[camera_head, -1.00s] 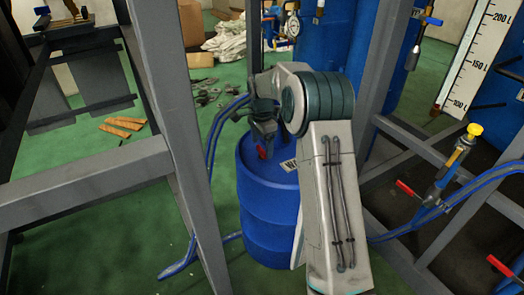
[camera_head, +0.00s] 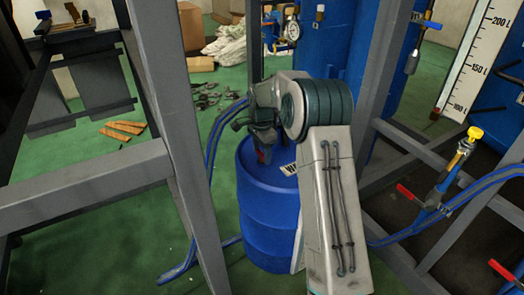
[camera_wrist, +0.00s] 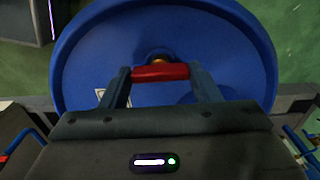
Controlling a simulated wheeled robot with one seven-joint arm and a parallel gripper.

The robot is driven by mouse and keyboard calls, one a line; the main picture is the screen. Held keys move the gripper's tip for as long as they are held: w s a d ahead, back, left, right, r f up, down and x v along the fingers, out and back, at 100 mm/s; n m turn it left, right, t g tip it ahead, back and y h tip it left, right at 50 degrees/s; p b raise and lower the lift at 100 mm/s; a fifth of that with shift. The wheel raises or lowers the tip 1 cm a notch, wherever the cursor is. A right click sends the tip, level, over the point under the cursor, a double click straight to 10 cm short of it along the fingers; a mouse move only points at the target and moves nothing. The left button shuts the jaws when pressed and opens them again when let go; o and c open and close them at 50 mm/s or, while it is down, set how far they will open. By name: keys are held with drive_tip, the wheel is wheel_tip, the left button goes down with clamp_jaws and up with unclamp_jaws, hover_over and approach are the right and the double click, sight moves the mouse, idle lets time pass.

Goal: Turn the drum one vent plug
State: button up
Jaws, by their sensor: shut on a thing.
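The blue drum (camera_head: 268,215) stands upright on the green floor, with a white label (camera_head: 289,168) on its top. Its round blue top fills much of the wrist view (camera_wrist: 85,65). The vent plug shows there as a red bar-shaped handle (camera_wrist: 160,72), with a brass-coloured part (camera_wrist: 158,57) just beyond it. My gripper (camera_wrist: 160,76) is shut on the red handle, one finger at each end. In the head view my gripper (camera_head: 264,155) points down at the drum top, and its fingers hide most of the red handle.
A grey frame post (camera_head: 185,150) stands left of the drum, and another (camera_head: 380,70) rises behind my arm. Blue hoses (camera_head: 212,150) run beside the left post. A yellow-capped valve (camera_head: 474,133) and red-handled valves (camera_head: 407,193) stand at right.

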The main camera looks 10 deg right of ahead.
drive_tip(key=shift+r, duration=0.1)
drive_tip(key=shift+r+n+p, duration=0.1)
drive_tip(key=shift+n+p, duration=0.95)
drive_tip(key=shift+n, duration=0.05)
drive_tip(key=n+p, duration=0.2)
drive_tip(key=n, duration=0.1)
drive_tip(key=shift+n, duration=0.3)
drive_tip(key=n+p, duration=0.2)
drive_tip(key=n, duration=0.1)
drive_tip(key=shift+n, duration=0.4)
drive_tip(key=n+p, duration=0.1)
drive_tip(key=n, duration=0.2)
drive_tip(key=shift+n+p, duration=0.3)
drive_tip(key=shift+p, duration=0.1)
drive_tip(key=n+p, duration=0.2)
drive_tip(key=n, duration=0.3)
drive_tip(key=n+p, duration=0.1)
drive_tip(key=n, duration=0.4)
